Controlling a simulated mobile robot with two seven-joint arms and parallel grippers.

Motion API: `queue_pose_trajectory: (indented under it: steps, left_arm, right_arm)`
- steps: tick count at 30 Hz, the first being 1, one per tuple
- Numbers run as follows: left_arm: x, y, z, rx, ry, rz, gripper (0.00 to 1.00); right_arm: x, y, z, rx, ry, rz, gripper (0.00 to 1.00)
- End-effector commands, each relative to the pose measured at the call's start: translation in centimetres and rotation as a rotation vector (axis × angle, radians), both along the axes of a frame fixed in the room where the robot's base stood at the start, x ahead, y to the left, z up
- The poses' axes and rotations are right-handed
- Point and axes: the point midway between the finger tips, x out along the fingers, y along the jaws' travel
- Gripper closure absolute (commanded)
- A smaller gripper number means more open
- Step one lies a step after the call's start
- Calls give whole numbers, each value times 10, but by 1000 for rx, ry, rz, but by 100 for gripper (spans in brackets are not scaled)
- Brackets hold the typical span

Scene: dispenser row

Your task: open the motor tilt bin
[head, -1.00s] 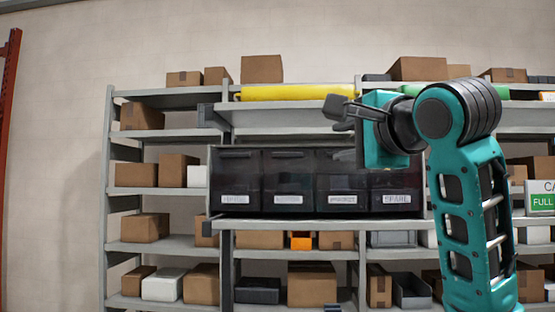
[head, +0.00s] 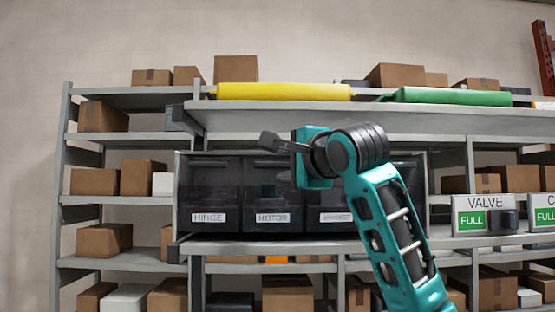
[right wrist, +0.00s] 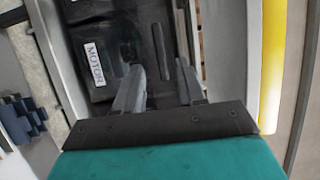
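The motor tilt bin (head: 270,182) is a dark, see-through bin with a white MOTOR label, second from the left in a row of similar bins. Its front looks upright and flush with its neighbours. My right gripper (head: 270,142) is in front of the top of this bin. In the right wrist view the motor bin (right wrist: 95,92) shows sideways, its label at the left. The two fingers of my right gripper (right wrist: 160,84) are apart with nothing seen held between them. Whether they touch the bin cannot be told. My left gripper is not in view.
The HINGE bin (head: 208,182) is left of the motor bin; another dark bin (head: 332,218) is right of it. A shelf board (head: 320,120) with a yellow roll (head: 283,92) and a green roll (head: 453,97) lies above. A VALVE sign (head: 485,203) stands at right.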

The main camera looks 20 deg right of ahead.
Motion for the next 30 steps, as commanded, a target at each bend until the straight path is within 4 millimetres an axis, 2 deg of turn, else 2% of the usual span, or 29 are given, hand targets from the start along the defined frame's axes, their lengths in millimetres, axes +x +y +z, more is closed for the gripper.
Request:
queue_pose_trajectory:
  steps: [3, 9, 20, 30]
  left_arm:
    - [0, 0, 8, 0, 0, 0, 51]
    - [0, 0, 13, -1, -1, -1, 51]
    - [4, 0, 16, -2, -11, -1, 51]
    - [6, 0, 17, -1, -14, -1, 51]
  right_arm:
    - [22, 2, 2, 0, 2, -2, 61]
    - [42, 5, 2, 0, 0, -1, 61]
    - [46, 6, 0, 0, -2, 0, 61]
    - [46, 5, 0, 0, -1, 1, 92]
